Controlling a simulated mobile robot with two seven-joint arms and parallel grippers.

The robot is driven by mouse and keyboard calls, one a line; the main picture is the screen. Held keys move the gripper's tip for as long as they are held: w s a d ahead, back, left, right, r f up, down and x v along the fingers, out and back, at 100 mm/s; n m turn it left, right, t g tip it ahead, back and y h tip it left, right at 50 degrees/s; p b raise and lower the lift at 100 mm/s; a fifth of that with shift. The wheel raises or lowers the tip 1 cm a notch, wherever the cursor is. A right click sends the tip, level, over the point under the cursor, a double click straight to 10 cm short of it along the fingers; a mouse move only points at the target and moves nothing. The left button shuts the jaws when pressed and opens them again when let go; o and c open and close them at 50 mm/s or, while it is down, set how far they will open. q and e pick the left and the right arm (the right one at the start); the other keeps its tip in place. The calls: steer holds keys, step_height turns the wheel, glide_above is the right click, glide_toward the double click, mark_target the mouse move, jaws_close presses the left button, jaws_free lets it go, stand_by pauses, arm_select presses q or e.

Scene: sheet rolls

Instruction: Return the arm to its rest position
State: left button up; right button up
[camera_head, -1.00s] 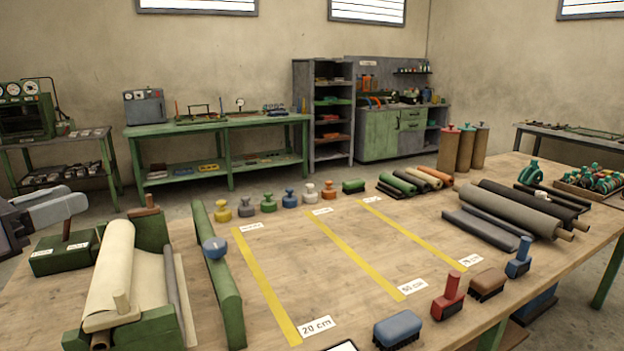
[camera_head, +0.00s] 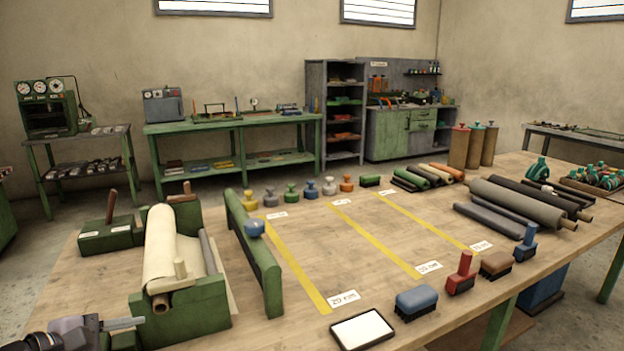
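My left gripper (camera_head: 121,325) shows at the bottom left corner, with a grey finger reaching right towards the green roll stand (camera_head: 196,309). It is partly cut off by the frame, and I cannot tell whether it is open or shut. No held object is visible. The cream sheet roll (camera_head: 161,247) lies in the green stand on the wooden table. My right gripper is not in view.
The table (camera_head: 350,260) carries a green rail (camera_head: 250,250), yellow marking strips, a blue brush (camera_head: 416,301), a red-handled brush (camera_head: 462,274) and a white tablet (camera_head: 362,330). Grey rolls (camera_head: 515,203) lie at the right. The table's middle is mostly clear.

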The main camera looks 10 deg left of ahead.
arm_select(q)
steer(key=s+d+f+m+g+y, duration=0.3)
steer(key=s+d+f+m+g, duration=0.15)
steer(key=s+f+m, duration=0.5)
steer(key=s+d+f+m+g+y, duration=0.25)
steer(key=s+d+f+m, duration=0.4)
steer(key=s+m, duration=0.5)
steer(key=w+d+f+t+h, duration=0.1)
steer(key=w+f+t+h, duration=0.1)
steer(key=w+f+t, duration=0.4)
step_height(320, 180, down, 3)
steer(key=shift+w+d+f+m+t, duration=0.15)
steer(key=shift+w+d+m+t, duration=0.15)
steer(key=shift+w+d, duration=0.1)
